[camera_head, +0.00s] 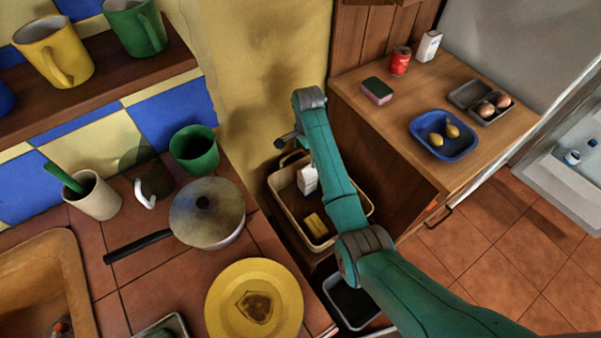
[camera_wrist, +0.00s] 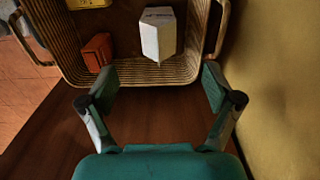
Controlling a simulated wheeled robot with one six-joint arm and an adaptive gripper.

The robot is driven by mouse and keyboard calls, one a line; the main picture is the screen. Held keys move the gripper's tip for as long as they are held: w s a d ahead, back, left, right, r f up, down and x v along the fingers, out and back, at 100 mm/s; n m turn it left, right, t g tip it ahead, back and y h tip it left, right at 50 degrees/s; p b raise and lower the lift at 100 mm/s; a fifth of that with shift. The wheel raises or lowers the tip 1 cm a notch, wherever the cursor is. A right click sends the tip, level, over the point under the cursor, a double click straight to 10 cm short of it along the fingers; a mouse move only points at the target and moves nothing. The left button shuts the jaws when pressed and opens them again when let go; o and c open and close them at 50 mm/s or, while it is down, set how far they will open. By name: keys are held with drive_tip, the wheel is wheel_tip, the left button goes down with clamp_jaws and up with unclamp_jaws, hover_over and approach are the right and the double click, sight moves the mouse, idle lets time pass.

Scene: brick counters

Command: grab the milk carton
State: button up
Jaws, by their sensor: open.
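A white carton (camera_head: 307,181) stands in a wicker basket (camera_head: 290,222) between the counters; in the wrist view the carton (camera_wrist: 158,35) is near the basket's closest wall (camera_wrist: 135,74). Another small white carton (camera_head: 428,46) stands at the back of the wooden counter; I cannot read the print on either. My gripper (camera_wrist: 158,82) is open and empty, its fingers spread just short of the basket's near wall. The basket carton lies beyond the fingertips, roughly in line with the gap, and is not touched. My gripper is mostly hidden in the head view.
A red box (camera_wrist: 97,52) and a yellow item (camera_wrist: 88,3) share the basket. A yellow wall (camera_wrist: 280,90) rises close on the right in the wrist view. A red can (camera_head: 400,60), sponge (camera_head: 377,91) and blue tray (camera_head: 462,153) sit on the wooden counter.

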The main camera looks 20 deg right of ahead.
sight(308, 171)
wheel_tip(308, 171, down, 5)
drive_tip(key=shift+f, duration=0.1)
drive_tip(key=shift+d+f, duration=0.2)
drive_tip(key=shift+f, duration=1.2)
drive_tip(key=shift+d+f, duration=0.15)
drive_tip(key=shift+f, duration=1.2)
clamp_jaws()
